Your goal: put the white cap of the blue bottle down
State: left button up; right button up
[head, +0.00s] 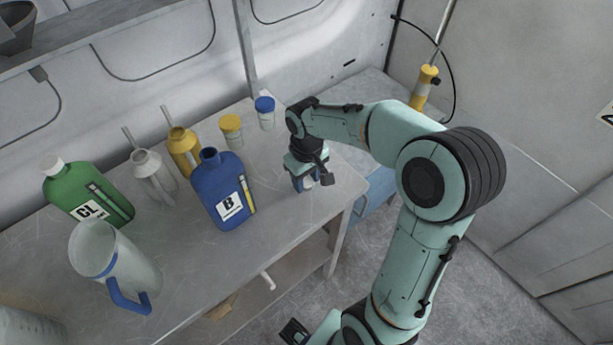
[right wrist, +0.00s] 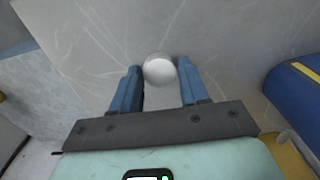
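The blue bottle (head: 222,195), labelled B, stands on the table with its neck uncapped. My right gripper (head: 304,183) points down over the table's right end, to the right of the bottle. In the right wrist view the round white cap (right wrist: 160,69) sits between the tips of its two blue fingers (right wrist: 161,80), which appear to touch it on both sides. The cap shows in the head view as a small white patch (head: 309,182) low at the fingers. I cannot tell whether it touches the table.
A green bottle (head: 85,198) with a white cap, a clear jug (head: 118,262), a grey can (head: 152,178) and a yellow can (head: 183,150) stand left. Yellow-lidded (head: 231,130) and blue-lidded (head: 265,113) jars stand behind. The table (head: 275,222) is bare around my right gripper, near its right edge.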

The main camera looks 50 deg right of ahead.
aim_at(307, 182)
jog(key=shift+o, duration=1.1)
jog(key=shift+r, duration=0.25)
pick_arm(q)
jog(key=shift+w+r+p, duration=0.3)
jog(key=shift+r+p, duration=0.2)
jog(key=shift+r, duration=0.1)
jog(key=shift+w+r+p, duration=0.25)
jog(key=shift+r+p, duration=0.25)
jog(key=shift+r, duration=0.05)
pick_arm(e)
notch_tip(307, 182, up, 12)
